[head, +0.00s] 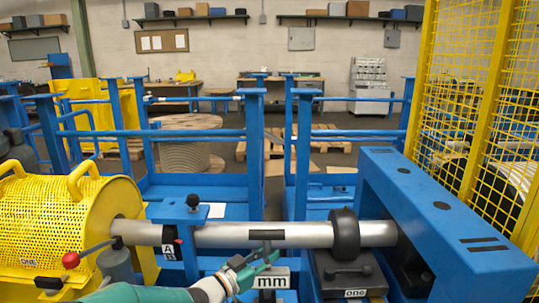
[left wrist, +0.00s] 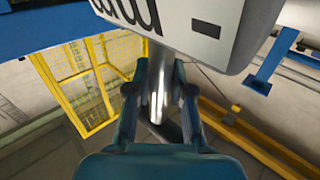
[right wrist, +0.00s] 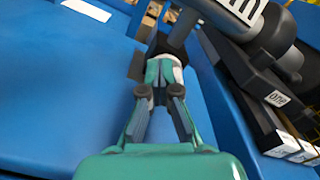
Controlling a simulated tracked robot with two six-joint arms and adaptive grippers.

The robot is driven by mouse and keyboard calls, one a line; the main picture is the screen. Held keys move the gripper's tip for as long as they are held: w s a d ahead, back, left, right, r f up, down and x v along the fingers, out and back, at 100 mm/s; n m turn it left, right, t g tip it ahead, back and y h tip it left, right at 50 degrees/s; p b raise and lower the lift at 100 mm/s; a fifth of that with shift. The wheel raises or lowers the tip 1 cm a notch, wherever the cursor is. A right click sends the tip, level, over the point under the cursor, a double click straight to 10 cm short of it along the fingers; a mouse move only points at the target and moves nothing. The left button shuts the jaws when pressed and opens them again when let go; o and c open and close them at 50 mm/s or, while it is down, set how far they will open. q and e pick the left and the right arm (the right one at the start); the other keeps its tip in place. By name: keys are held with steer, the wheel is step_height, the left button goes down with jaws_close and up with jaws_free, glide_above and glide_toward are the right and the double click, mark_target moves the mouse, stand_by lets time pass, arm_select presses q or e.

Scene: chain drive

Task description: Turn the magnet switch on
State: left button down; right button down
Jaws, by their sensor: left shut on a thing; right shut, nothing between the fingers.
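A grey-white gauge box marked "mm" (head: 271,281) stands below the long shaft in the head view; it fills the top of the left wrist view (left wrist: 185,22). My left gripper (head: 262,258) is shut on the shiny metal rod (left wrist: 157,92) below the box. The right wrist view shows a grey rod (right wrist: 184,28) running down toward a dark block (right wrist: 137,66). I cannot make out the magnet switch itself.
The grey shaft (head: 265,235) runs from the yellow guard (head: 75,225) to the blue frame (head: 440,215), with a black collar (head: 345,236) on it. A dark block labelled "one" (head: 355,293) sits below the collar. Blue surface (right wrist: 60,95) lies clear left of my right gripper.

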steer(key=shift+d+r, duration=0.3)
steer(key=shift+d, duration=0.3)
stand_by(0.3)
steer(key=shift+r, duration=0.1)
steer(key=shift+r, duration=0.25)
steer(key=shift+s+a, duration=0.1)
steer(key=shift+s, duration=2.9)
steer(key=shift+s+a+f, duration=0.15)
steer(key=shift+s+a, duration=0.1)
steer(key=shift+a, duration=0.3)
steer(key=shift+s+a+f, duration=0.15)
steer(key=shift+s+a, duration=0.05)
steer(key=shift+a, duration=0.35)
steer(key=shift+w+d, duration=0.1)
steer(key=shift+w, duration=3.4)
steer(key=shift+d+f, duration=0.45)
